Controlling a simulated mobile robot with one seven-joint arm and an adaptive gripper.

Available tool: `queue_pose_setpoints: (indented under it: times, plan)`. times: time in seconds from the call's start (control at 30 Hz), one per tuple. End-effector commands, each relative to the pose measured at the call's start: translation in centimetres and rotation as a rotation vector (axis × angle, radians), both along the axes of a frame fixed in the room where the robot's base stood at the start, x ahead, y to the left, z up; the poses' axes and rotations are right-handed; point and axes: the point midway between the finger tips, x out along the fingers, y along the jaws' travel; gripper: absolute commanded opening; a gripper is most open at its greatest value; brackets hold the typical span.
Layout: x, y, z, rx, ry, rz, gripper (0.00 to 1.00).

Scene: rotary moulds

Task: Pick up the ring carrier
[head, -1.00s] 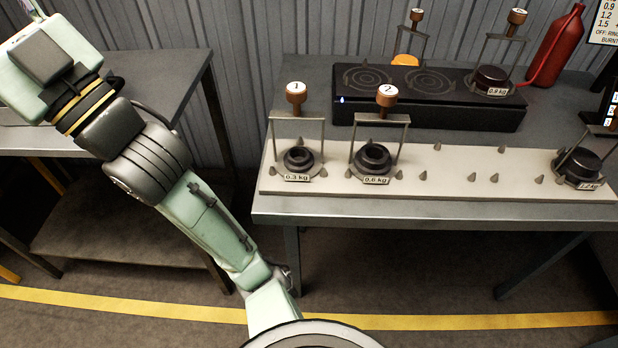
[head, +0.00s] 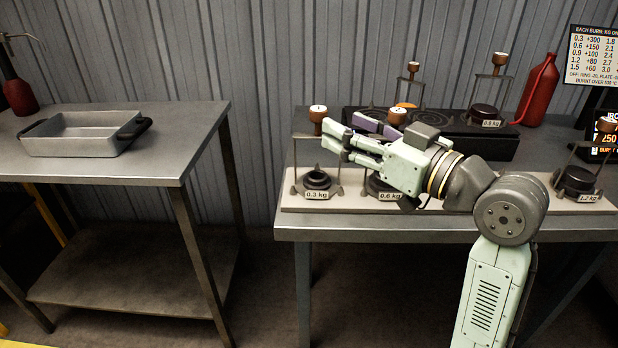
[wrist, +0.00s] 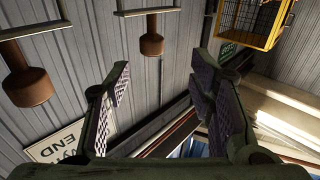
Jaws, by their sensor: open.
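Several carriers with wire frames and brown knobs are in the head view; which one is the ring carrier I cannot tell. The carrier labelled 0.3 kg (head: 316,180) stands at the left of the pale rack (head: 345,203). The 0.6 kg carrier (head: 382,188) is partly hidden behind my gripper (head: 350,138). Another carrier (head: 484,113) stands on the right of the dark hot plate (head: 500,145). The 1.2 kg carrier (head: 578,182) is at the rack's right end. My gripper is open, empty and pointing left. The wrist view shows two brown knobs (wrist: 152,43) (wrist: 28,86), apart from its fingers.
A further knobbed carrier (head: 413,68) stands at the back beside an orange object. A red bottle (head: 539,90) is at the back right, near a monitor. A grey pan (head: 82,133) sits on the left table (head: 200,125), separated from the right bench by a gap.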

Motion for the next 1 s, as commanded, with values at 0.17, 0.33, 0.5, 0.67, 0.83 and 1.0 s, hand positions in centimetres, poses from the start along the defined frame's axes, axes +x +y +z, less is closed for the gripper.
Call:
queue_pose_setpoints:
  times: [0.17, 0.33, 0.5, 0.67, 0.83, 1.0]
  plan:
    - [-0.9, -2.0, -1.0, -0.021, 0.036, -0.011, 0.49]
    - [0.7, -0.3, -0.9, -0.021, 0.038, -0.009, 0.49]
    - [2.4, 1.3, -0.9, -0.020, 0.037, -0.009, 0.49]
    - [3.2, 2.0, -1.0, -0.021, 0.037, -0.010, 0.49]
    - [5.3, 3.5, -0.9, -0.018, 0.040, -0.010, 0.49]
    - [6.6, 4.8, -1.1, -0.020, 0.037, -0.011, 0.49]
